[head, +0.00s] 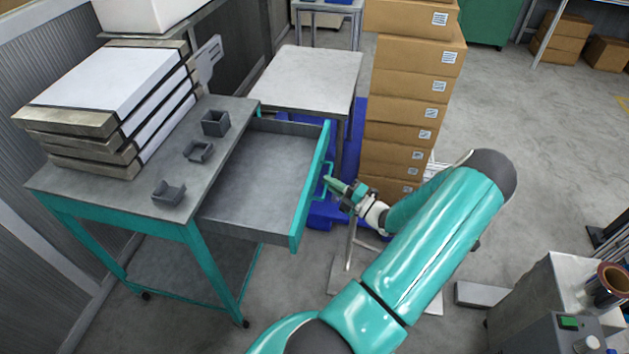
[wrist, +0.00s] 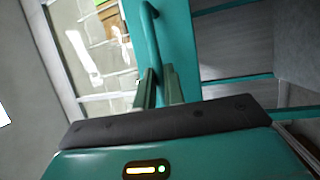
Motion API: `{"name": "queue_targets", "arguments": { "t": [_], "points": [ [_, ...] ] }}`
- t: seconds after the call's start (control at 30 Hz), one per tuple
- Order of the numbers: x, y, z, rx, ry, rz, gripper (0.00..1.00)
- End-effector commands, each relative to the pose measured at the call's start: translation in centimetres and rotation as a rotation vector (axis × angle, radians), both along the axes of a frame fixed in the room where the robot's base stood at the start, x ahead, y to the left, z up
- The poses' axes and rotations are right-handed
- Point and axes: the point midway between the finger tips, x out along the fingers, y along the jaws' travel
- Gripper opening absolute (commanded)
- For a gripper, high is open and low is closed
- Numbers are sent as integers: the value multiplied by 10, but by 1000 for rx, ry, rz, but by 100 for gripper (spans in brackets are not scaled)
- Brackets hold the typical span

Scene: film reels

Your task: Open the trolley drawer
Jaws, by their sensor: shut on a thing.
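The trolley (head: 115,211) stands at the left, with a grey top and teal frame. Its drawer (head: 265,170) is pulled out to the right, and its grey inside is empty. The drawer's teal front carries a teal bar handle (head: 327,172). My gripper (head: 333,184) is at this handle, shut on it. In the wrist view my two fingers (wrist: 160,88) close around the handle bar (wrist: 150,35), beside the teal drawer front (wrist: 177,45). The exact contact at the fingertips is partly hidden.
Several stacked slabs (head: 105,85) and small grey holders (head: 215,123) sit on the trolley top. A small table (head: 305,78) and a tall stack of cardboard boxes (head: 412,90) stand behind the drawer. A grey machine (head: 545,300) is at lower right. Open floor lies at right.

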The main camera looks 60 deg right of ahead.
Motion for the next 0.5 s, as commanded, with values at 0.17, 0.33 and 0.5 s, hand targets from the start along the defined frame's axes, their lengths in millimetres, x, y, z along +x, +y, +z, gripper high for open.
{"name": "queue_targets", "arguments": {
  "t": [0.17,0.33,0.5],
  "points": [
    [-7,-4,1,-1,-3,-1,0],
    [-8,-4,1,-1,-3,-1,0],
    [-7,-4,1,-2,-2,-1,18]
  ]
}}
